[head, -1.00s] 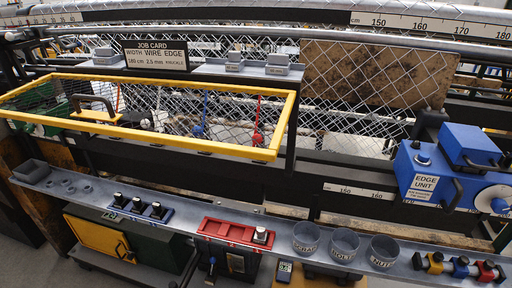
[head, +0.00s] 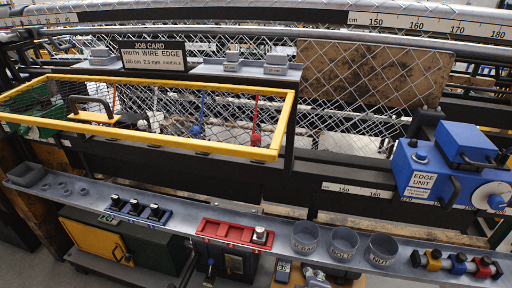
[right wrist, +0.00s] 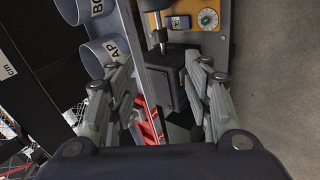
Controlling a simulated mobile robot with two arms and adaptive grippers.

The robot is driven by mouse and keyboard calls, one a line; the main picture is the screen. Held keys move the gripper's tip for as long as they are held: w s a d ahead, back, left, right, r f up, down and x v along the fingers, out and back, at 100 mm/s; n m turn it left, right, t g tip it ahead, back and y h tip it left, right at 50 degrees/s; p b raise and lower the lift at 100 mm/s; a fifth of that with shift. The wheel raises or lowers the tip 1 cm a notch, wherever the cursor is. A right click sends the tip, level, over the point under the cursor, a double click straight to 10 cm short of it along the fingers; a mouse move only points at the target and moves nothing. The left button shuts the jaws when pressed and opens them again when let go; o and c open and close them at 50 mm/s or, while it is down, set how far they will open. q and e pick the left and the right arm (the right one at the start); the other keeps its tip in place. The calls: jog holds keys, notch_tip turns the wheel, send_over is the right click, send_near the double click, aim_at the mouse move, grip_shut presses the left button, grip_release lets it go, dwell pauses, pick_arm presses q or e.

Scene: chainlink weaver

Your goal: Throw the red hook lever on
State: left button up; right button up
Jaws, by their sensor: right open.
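The red hook lever (head: 256,137) is a thin red rod with a red lower end, in the head view. It hangs behind the mesh of the yellow-framed guard (head: 280,125), near the guard's right end. A blue lever (head: 198,130) and a white lever (head: 155,119) hang to its left behind the same mesh. My right gripper (right wrist: 158,65) shows in the right wrist view, with its fingers apart. A dark block (right wrist: 168,80) appears between or beyond the fingers; I see no contact. The red lever is not recognisable in that view. My left gripper is not in view.
A grey shelf (head: 275,225) runs along the front, with a red tray (head: 232,233) and several labelled cups (head: 344,243). The blue edge unit (head: 425,180) stands at the right. Grey floor (right wrist: 275,80) shows clear at the right of the wrist view.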

jog(key=w+a+r+n+t, duration=0.5)
jog(key=w+a+r+n, duration=0.2)
jog(key=w+r+n, duration=0.45)
jog(key=w+a+r+n+t, duration=0.5)
jog(key=w+a+r+n, duration=0.1)
jog(key=w+r+n, duration=0.5)
jog(key=shift+h, duration=0.4)
jog(key=w, duration=0.3)
jog(key=w+d, duration=0.1)
jog(key=w, duration=0.2)
jog(key=w+r+p, duration=0.1)
jog(key=w, duration=0.2)
jog(key=shift+w+d, duration=0.2)
jog(key=shift+w, duration=0.15)
